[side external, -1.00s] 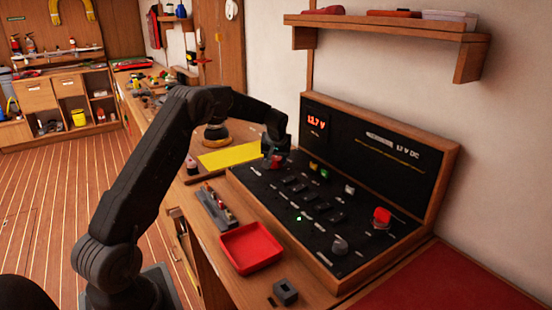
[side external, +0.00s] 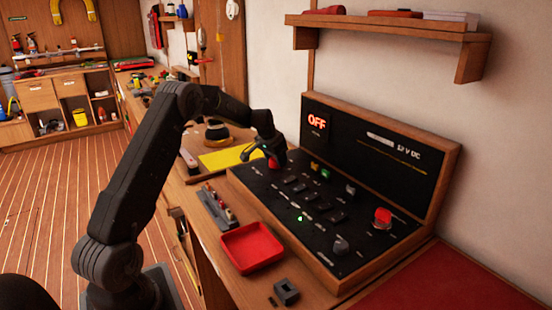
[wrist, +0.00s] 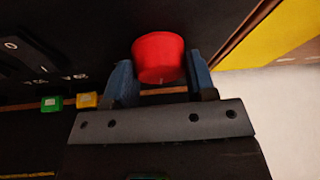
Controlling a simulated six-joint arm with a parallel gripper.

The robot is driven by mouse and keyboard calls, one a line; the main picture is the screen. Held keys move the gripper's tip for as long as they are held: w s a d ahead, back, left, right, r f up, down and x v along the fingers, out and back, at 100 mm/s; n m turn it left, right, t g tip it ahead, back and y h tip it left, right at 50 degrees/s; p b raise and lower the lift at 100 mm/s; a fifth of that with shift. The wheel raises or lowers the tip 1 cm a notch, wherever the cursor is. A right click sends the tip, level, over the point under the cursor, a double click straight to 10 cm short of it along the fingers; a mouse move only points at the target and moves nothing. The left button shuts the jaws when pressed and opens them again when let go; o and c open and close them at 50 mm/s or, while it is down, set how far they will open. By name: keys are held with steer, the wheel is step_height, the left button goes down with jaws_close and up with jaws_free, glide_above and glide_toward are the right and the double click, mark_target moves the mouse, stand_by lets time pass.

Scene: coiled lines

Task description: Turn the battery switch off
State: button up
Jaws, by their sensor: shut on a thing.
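The battery switch is a red knob (wrist: 158,58) on the black panel, in the middle of the wrist view. It shows small and partly hidden in the side view (side external: 273,163), at the panel's far left end. My gripper (wrist: 160,82) has its two blue fingers on either side of the red knob and is shut on it. In the side view my gripper (side external: 272,156) is low over that corner of the panel. The panel display (side external: 317,120) reads OFF in red.
Several black rocker switches (side external: 313,195) fill the panel's middle. A red mushroom button (side external: 382,217) and a dark knob (side external: 341,244) stand nearer the front. A red tray (side external: 252,248) lies on the bench before the panel. A yellow sheet (side external: 224,158) lies behind.

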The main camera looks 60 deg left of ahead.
stand_by(0.5)
steer(key=o, duration=0.9)
steer(key=v, duration=1.3)
steer(key=shift+s+r, duration=0.25)
steer(key=shift+r, duration=0.1)
steer(key=s+d+r+m, duration=0.1)
steer(key=s+d+r, duration=0.3)
steer(key=d, duration=0.6)
steer(key=s+d+r, duration=0.3)
steer(key=s+d, duration=0.1)
steer(key=d, duration=0.5)
steer(key=shift+m+t+h, duration=0.7)
steer(key=shift+h, duration=0.1)
steer(key=s+d+f, duration=0.1)
steer(key=s+d, duration=0.3)
steer(key=s, duration=0.2)
steer(key=s+d+f, duration=0.1)
steer(key=s+d, duration=0.4)
steer(key=s, duration=0.2)
steer(key=s+d+f, duration=0.2)
steer(key=s+d, duration=0.3)
steer(key=s, duration=0.1)
steer(key=shift+s, duration=0.25)
